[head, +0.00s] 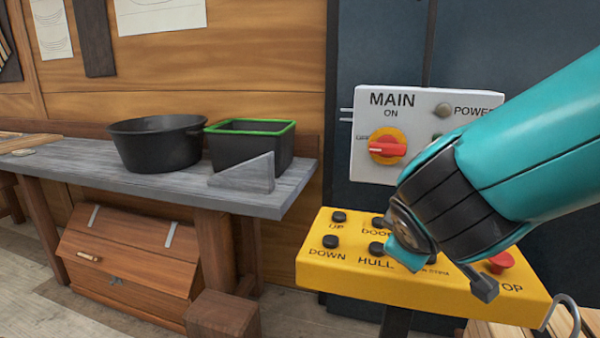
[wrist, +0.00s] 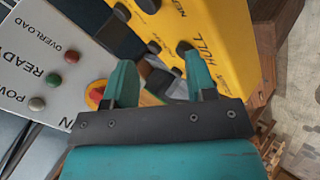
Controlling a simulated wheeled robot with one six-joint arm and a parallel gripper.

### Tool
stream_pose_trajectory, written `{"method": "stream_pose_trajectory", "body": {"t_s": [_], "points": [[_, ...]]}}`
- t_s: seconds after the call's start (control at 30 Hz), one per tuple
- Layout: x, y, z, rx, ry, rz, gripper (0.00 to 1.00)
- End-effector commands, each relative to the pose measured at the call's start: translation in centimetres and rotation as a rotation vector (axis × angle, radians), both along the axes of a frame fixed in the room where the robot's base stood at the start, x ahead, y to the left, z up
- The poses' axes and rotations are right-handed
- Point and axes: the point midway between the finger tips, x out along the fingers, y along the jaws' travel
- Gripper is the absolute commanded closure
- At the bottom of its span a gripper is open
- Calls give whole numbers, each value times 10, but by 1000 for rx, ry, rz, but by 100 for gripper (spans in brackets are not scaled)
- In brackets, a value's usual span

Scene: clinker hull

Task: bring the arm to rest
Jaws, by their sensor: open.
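My arm reaches in from the right in the head view. My gripper (wrist: 158,85) is open and empty, with its two teal fingers apart in the wrist view. In the head view it hangs over the yellow control box (head: 322,262) and hides part of its buttons and lettering. The box has black buttons marked UP, DOWN, DOOR and HULL and a red stop button (head: 501,262). I cannot tell whether a fingertip touches the box.
A white MAIN panel (head: 372,110) with a red switch (head: 387,149) stands behind my arm. At left, a grey bench (head: 90,178) holds a black tub (head: 157,145), a green-rimmed black bin (head: 248,145) and a grey wedge (head: 245,175). A wooden chest (head: 125,255) is below.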

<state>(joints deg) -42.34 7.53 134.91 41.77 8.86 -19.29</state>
Motion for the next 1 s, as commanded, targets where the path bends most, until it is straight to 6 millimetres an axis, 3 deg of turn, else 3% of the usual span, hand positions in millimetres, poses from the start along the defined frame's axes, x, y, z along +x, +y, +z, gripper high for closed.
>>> {"method": "stream_pose_trajectory", "body": {"t_s": [0.03, 0.17, 0.3, 0.5, 0.63, 1.0], "points": [[-16, -6, -4, 109, 86, -38, 49], [-68, 1, -13, 364, 326, -83, 49], [-128, 17, -2, 562, 546, -75, 49], [-185, 31, 17, 683, 729, -27, 49], [-198, 35, 22, 702, 768, -9, 49], [-198, 35, 22, 702, 768, -9, 49]]}}
